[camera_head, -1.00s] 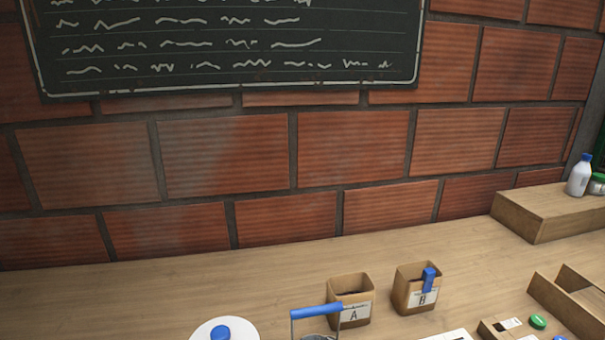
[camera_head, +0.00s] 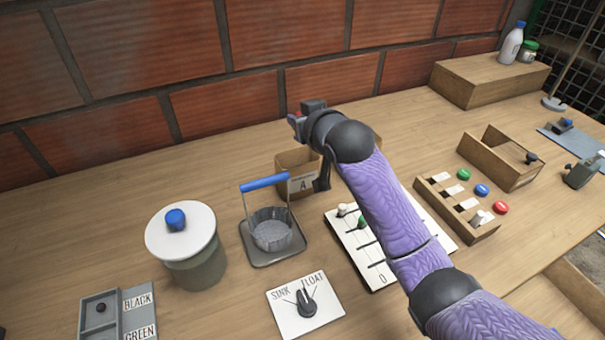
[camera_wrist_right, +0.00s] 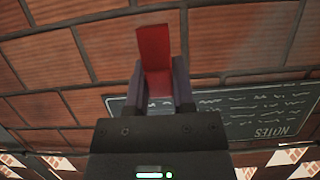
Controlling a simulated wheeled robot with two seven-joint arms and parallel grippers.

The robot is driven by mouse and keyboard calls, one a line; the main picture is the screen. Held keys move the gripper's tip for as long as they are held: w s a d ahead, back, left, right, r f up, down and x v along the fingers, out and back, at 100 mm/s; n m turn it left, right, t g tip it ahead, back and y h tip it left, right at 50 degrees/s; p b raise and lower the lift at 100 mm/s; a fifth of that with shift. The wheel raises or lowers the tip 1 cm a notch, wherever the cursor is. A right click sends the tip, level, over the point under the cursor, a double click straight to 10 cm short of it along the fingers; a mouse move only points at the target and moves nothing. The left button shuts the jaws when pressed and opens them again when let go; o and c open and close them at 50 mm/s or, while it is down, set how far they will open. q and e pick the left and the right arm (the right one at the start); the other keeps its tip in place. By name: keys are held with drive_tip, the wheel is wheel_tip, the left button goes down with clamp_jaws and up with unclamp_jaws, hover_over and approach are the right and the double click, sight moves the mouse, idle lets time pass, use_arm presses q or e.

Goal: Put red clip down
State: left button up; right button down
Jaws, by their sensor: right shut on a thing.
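My right gripper (camera_head: 299,119) is above and just behind the box marked A (camera_head: 301,184) in the head view, with the brick wall beyond it. In the right wrist view its two fingers (camera_wrist_right: 160,90) are shut on the red clip (camera_wrist_right: 154,50), which sticks out past the fingertips. My left gripper is not in view.
A wire-handled basket (camera_head: 271,233) with a blue grip stands left of box A. A lidded jar (camera_head: 181,234), a SINK/FLOAT dial (camera_head: 305,302) and a white board (camera_head: 352,245) lie nearer. A wooden block (camera_head: 488,77) stands back right. The table strip along the wall at left is clear.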

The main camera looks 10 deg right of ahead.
wheel_tip(320, 180, down, 9)
drive_tip(key=b, duration=0.3)
drive_tip(key=shift+d+r, duration=0.1)
drive_tip(key=shift+f+b, duration=0.3)
drive_tip(key=shift+f, duration=0.2)
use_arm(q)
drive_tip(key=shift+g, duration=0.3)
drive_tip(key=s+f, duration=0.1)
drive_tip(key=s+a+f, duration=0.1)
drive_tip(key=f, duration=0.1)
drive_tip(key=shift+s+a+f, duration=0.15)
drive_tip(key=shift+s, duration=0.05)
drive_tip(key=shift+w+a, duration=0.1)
use_arm(e)
drive_tip(key=shift+f, duration=0.1)
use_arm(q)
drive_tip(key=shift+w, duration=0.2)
use_arm(e)
drive_tip(key=shift+c, duration=2.3)
unclamp_jaws()
